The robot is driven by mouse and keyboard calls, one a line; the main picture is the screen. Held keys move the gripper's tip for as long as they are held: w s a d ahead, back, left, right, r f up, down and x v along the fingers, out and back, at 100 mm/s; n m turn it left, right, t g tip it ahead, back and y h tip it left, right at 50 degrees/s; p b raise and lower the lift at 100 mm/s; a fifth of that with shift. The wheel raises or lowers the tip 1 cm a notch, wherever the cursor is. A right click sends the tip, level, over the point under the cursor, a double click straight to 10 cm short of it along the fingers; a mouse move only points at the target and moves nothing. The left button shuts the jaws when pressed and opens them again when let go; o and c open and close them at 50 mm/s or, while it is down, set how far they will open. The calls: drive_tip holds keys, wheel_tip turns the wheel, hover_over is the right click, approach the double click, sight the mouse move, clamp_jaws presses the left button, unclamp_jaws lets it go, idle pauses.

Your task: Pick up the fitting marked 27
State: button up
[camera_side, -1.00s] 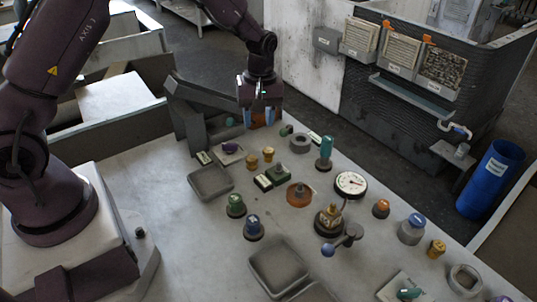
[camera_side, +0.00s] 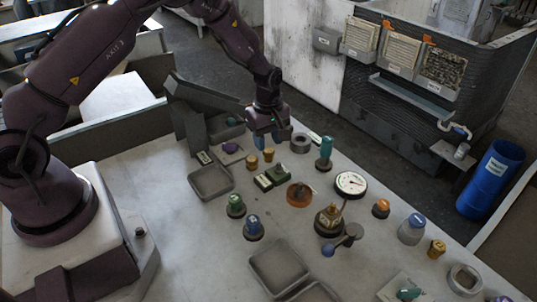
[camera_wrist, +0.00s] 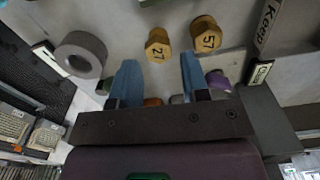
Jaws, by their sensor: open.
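The fitting marked 27 (camera_wrist: 158,45) is a small brass-yellow piece with a dark number on its face. It stands on the table just beyond my fingertips in the wrist view, and it also shows in the side view (camera_side: 268,155). A similar fitting marked 57 (camera_wrist: 206,34) stands beside it, seen in the side view too (camera_side: 252,161). My gripper (camera_wrist: 158,70) is open, with blue fingers apart and nothing between them. In the side view my gripper (camera_side: 271,138) is just behind and above the two fittings.
A grey ring (camera_wrist: 81,54) lies to the left in the wrist view. A purple piece (camera_wrist: 218,80) is near the right finger. In the side view a teal-handled piece (camera_side: 325,152), an orange dish (camera_side: 299,194) and an empty grey tray (camera_side: 210,182) stand around the fittings.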

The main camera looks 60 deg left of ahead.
sight(269, 150)
wheel_tip(269, 150, down, 4)
drive_tip(key=shift+w+f, duration=0.1)
drive_tip(key=shift+f, duration=0.1)
drive_tip(key=shift+c, duration=0.4)
drive_tip(key=c, duration=0.6)
